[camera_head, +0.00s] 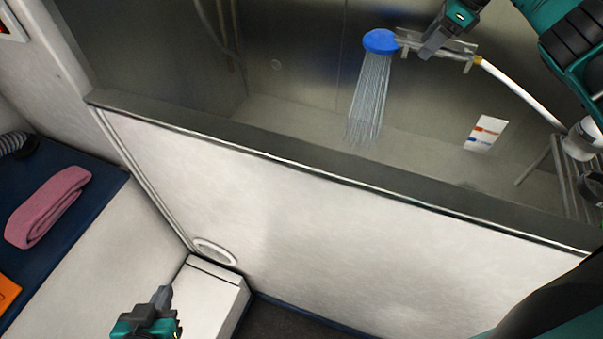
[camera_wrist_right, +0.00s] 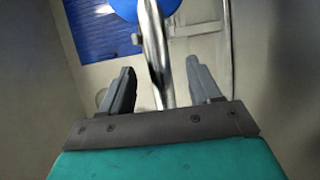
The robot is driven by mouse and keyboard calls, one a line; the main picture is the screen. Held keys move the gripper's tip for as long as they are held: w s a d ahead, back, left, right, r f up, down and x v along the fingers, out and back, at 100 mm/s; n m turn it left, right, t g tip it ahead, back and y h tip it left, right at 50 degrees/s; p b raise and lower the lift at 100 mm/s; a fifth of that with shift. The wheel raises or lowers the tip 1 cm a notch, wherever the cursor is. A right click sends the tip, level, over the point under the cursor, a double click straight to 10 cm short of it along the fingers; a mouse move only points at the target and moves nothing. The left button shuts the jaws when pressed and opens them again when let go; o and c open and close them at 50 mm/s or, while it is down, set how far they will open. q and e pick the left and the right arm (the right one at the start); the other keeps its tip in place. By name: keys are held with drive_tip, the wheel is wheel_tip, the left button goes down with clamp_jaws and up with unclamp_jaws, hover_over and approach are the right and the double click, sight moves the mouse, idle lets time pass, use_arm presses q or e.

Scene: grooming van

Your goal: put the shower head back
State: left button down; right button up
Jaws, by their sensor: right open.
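The shower head (camera_head: 380,41) has a blue face and sprays water downward inside the tub area in the head view. Its metallic handle (camera_head: 462,52) runs right to a white hose (camera_head: 520,92). My right gripper (camera_head: 428,49) is at the handle. In the right wrist view the handle (camera_wrist_right: 153,45) lies between the spread fingers of my right gripper (camera_wrist_right: 162,85), with gaps on both sides. The blue head (camera_wrist_right: 128,8) shows at the top edge there. My left gripper (camera_head: 162,297) is low at the left, far from the shower head; its finger opening is unclear.
A white tub wall with a dark rim (camera_head: 300,160) crosses the head view. A label (camera_head: 485,133) and a metal rack (camera_head: 572,170) are inside at the right. A pink towel (camera_head: 48,207) lies on a blue surface at left. A white box (camera_head: 215,285) stands near my left gripper.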

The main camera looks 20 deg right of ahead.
drive_tip(key=p+v, duration=0.1)
drive_tip(key=v, duration=1.1)
drive_tip(key=shift+d+r, duration=0.15)
drive_tip(key=shift+r, duration=0.2)
drive_tip(key=shift+s, duration=0.15)
